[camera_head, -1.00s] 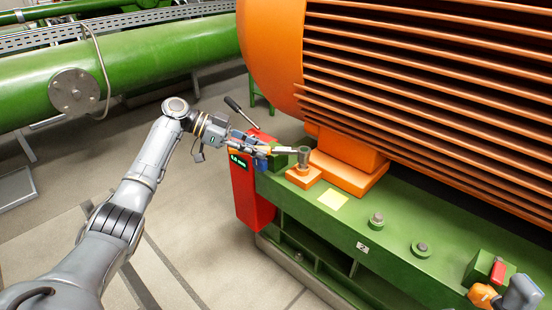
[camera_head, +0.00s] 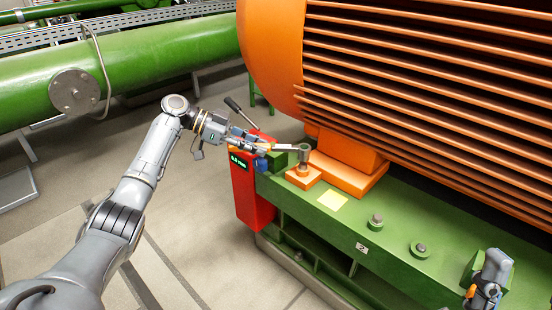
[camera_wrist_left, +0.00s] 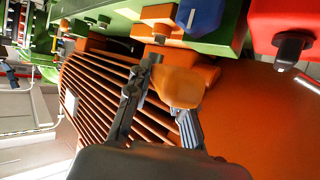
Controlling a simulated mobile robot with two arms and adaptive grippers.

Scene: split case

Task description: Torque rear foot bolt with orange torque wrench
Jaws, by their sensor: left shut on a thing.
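The orange torque wrench (camera_head: 268,151) has an orange handle and a silver shaft, and its handle also shows in the left wrist view (camera_wrist_left: 180,86). My left gripper (camera_head: 256,147) is shut on the handle. The wrench's socket end (camera_head: 304,152) stands over the rear foot bolt, on the small orange block (camera_head: 303,177) at the motor foot. The socket hides the bolt head. In the left wrist view my left gripper's fingers (camera_wrist_left: 168,88) are on either side of the handle. My right gripper (camera_head: 488,285) is at the bottom right; its jaws are unclear.
The orange finned motor (camera_head: 420,90) stands on a green base (camera_head: 400,255). A red box (camera_head: 245,190) with a display stands at the base's end, near a blue part (camera_head: 262,164) and a black-handled lever (camera_head: 235,105). Two other bolts and a yellow note (camera_head: 332,200) are on the base.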

